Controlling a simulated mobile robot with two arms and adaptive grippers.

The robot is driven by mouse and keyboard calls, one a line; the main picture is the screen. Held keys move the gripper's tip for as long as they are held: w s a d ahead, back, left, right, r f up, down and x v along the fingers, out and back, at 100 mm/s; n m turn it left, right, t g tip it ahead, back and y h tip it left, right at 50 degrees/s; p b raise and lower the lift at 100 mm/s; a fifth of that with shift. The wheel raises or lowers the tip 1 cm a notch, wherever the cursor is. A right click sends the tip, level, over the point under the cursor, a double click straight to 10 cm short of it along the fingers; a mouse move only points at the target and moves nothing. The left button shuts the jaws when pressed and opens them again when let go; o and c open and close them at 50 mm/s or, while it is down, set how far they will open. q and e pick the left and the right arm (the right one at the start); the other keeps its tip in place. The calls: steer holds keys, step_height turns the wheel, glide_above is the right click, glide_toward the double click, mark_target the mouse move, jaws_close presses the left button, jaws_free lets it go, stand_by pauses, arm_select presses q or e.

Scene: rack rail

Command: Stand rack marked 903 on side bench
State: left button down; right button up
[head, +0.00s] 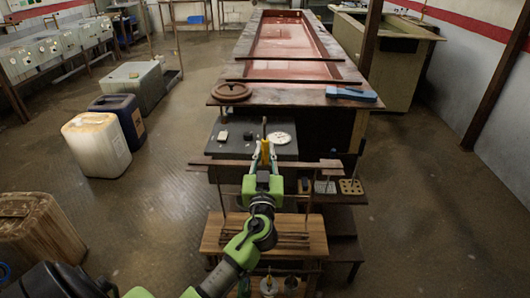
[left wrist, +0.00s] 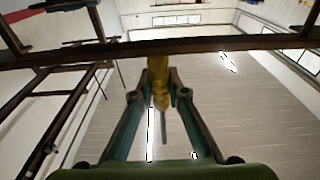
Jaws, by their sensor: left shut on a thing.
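My left gripper (head: 264,163) reaches forward over the bench and is shut on a yellow-handled tool (head: 265,150) with a thin dark shaft. The left wrist view shows the yellow handle (left wrist: 159,82) between the fingers of the left gripper (left wrist: 161,92). A long brown rail (head: 225,163) runs crosswise at the gripper; it also crosses the left wrist view (left wrist: 220,44). A light wooden rack with holes (head: 351,187) stands right of the gripper, beside a small pale rack (head: 325,187). No 903 mark is readable. My right gripper is out of view.
A dark grey surface (head: 228,150) behind the rail holds a white dial (head: 280,138) and small pieces. A wooden bench top (head: 211,236) lies below. A blue tool (head: 351,94) and a round brown disc (head: 231,91) lie farther back. Drums (head: 97,145) stand left; the right floor is clear.

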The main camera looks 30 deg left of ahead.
arm_select(q)
steer(key=shift+r, duration=0.1)
steer(key=c, duration=2)
jaws_free()
steer(key=b+v, duration=0.2)
steer(key=v, duration=0.5)
steer(key=shift+w+b, duration=0.1)
steer(key=shift+b, duration=0.2)
steer(key=shift+s+d, duration=0.15)
steer(key=shift+s, duration=0.2)
